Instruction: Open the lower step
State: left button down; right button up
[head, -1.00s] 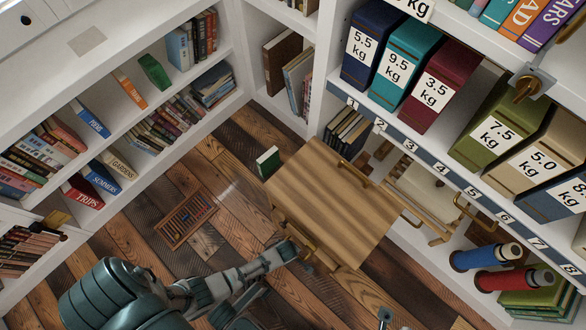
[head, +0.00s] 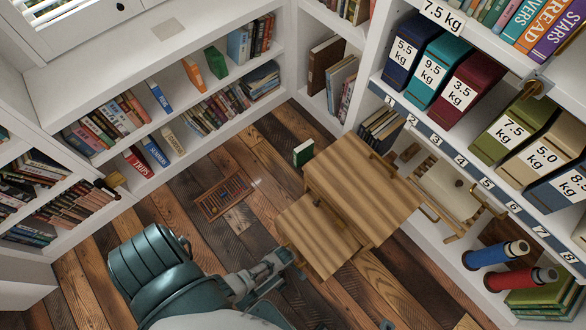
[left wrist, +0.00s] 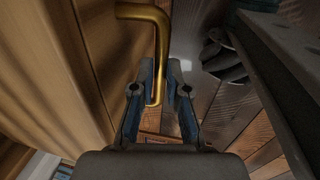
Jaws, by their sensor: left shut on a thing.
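The wooden step unit (head: 372,190) stands on the plank floor in front of the shelves. Its lower step (head: 318,238) sticks out from under the upper top toward me, as a second wooden tread. My left gripper (head: 296,258) is at the front edge of the lower step. In the left wrist view, the left gripper (left wrist: 160,95) is shut on the brass handle (left wrist: 160,42), beside the wooden front face (left wrist: 60,60). In the head view my arm and the step hide the handle. My right gripper is not in view.
A green book (head: 303,152) stands on the floor behind the unit. A floor grate (head: 223,196) lies to the left. A wooden cart-like item (head: 450,190) and rolled tubes (head: 496,255) are at right.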

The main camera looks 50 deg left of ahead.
pick_arm(q)
jog(key=shift+s+a, duration=0.15)
jog(key=shift+s, duration=0.05)
jog(key=c, duration=1.2)
grip_release()
jog(key=shift+a+f, duration=0.1)
jog(key=shift+a, duration=0.05)
jog(key=shift+d, duration=0.25)
jog(key=r, duration=0.4)
jog(key=s+r, duration=0.1)
jog(key=r, duration=0.3)
jog(key=s+r, duration=0.1)
jog(key=r, duration=0.2)
jog(key=shift+a+r, duration=0.1)
jog(key=shift+r, duration=0.3)
